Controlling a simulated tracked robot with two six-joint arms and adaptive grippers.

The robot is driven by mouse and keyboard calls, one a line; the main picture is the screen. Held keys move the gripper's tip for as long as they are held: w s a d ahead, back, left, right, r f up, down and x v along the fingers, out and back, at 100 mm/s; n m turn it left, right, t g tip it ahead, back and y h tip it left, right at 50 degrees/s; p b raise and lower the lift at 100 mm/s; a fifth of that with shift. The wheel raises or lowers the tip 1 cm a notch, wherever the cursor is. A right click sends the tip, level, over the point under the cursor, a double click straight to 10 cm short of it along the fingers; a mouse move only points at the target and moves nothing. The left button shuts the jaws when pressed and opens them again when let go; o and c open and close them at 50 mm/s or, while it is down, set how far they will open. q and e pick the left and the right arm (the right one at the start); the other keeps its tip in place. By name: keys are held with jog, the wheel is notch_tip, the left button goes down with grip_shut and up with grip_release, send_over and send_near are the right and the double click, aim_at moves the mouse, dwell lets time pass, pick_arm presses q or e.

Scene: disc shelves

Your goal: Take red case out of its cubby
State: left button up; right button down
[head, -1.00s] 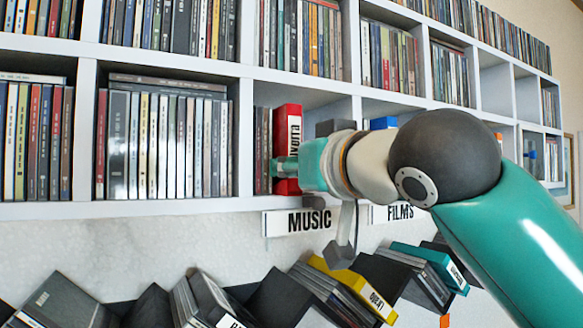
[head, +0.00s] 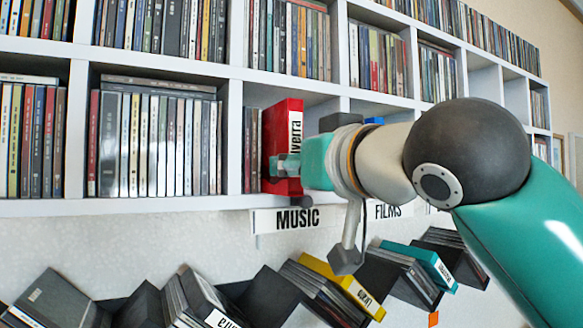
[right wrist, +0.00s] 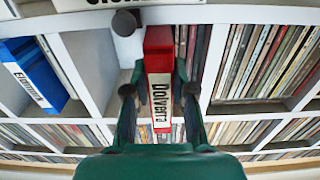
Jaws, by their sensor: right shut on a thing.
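The red case (head: 283,125) has a white label strip with dark lettering and stands upright in the cubby above the MUSIC sign (head: 291,219). It also shows in the right wrist view (right wrist: 159,48). My right gripper (head: 285,165) is shut on the case, with one finger on each side in the right wrist view (right wrist: 158,90). In the head view the case's front part stands forward of the dark cases beside it. My gripper and wrist hide the cubby's lower right part. My left gripper is not in view.
Dark cases (head: 251,150) stand at the left of the same cubby. A blue case (right wrist: 35,75) is in a neighbouring cubby. White dividers (head: 233,135) bound the cubbies. Below the shelf lie tilted bins with yellow (head: 345,283) and teal (head: 425,262) fronts.

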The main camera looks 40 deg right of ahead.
jog(key=shift+w, duration=0.1)
jog(key=c, duration=0.9)
grip_release()
jog(key=shift+a, duration=0.1)
jog(key=shift+v, duration=6)
jog(key=shift+f, duration=0.1)
